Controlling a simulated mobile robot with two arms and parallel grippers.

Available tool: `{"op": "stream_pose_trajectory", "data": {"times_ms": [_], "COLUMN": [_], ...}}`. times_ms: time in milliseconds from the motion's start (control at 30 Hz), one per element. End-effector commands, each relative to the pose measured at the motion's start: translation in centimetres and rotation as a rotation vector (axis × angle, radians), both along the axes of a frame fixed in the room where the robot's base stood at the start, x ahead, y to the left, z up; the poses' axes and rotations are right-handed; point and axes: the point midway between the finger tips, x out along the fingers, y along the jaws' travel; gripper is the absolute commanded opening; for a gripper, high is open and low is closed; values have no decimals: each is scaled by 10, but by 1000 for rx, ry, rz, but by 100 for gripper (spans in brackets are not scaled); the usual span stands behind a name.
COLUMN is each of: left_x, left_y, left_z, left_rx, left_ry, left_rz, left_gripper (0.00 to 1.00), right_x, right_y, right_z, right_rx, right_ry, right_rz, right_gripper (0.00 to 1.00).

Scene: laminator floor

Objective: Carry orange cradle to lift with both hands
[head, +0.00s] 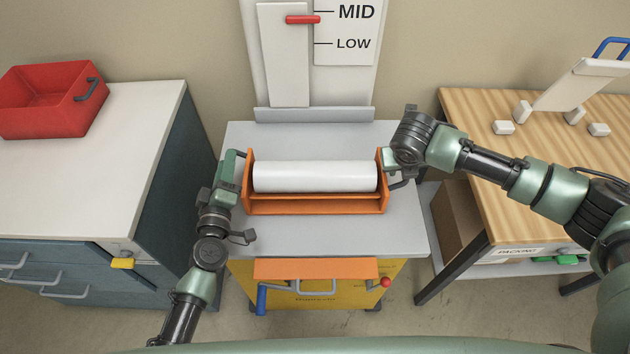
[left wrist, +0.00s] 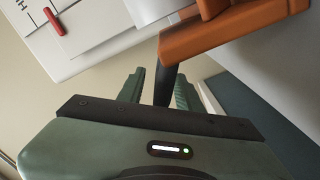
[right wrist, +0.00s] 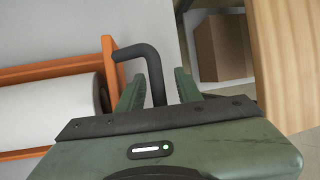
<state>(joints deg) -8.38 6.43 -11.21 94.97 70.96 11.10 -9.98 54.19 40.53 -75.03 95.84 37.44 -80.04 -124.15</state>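The orange cradle (head: 318,204) holds a white roll (head: 315,177) and rests level on a grey tabletop (head: 325,235). It has a dark handle at each end. My left gripper (head: 240,163) is at the cradle's left end, its fingers apart on either side of the left handle (left wrist: 163,86). My right gripper (head: 393,165) is at the right end, its open fingers astride the right handle (right wrist: 154,72). An upright white panel marked MID and LOW (head: 345,75), with a red pointer (head: 302,20), stands behind the table. I cannot tell for sure which part is the lift.
The grey top sits on a yellow body (head: 325,290) with a blue lever (head: 262,298) and red knob (head: 386,283). A counter with a red bin (head: 50,112) stands left. A wooden packing table (head: 480,110) stands right, under my right arm. Grey tabletop is clear before the cradle.

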Motion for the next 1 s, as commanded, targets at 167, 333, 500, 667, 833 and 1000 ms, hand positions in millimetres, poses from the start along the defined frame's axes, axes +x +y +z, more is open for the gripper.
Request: {"op": "stream_pose_trajectory", "data": {"times_ms": [167, 333, 500, 667, 833, 1000], "left_x": [0, -6, -35, -70, -101, -117], "left_y": [0, 0, 1, 2, 2, 3], "left_z": [0, -1, -2, -1, 0, 0], "left_rx": [0, 1, 2, 2, 2, 1], "left_ry": [0, 1, 4, 4, 2, 0], "left_rz": [0, 0, -1, -2, -2, 0], "left_gripper": [34, 34, 34, 34, 34, 34], "right_x": [0, 0, 0, 0, 0, 0], "right_y": [0, 0, 0, 0, 0, 0], "right_z": [0, 0, 0, 0, 0, 1], "right_rx": [0, 0, 0, 0, 0, 0], "right_ry": [0, 0, 0, 0, 0, 0], "right_rz": [0, 0, 0, 0, 0, 0], "right_gripper": [34, 34, 34, 34, 34, 34]}}
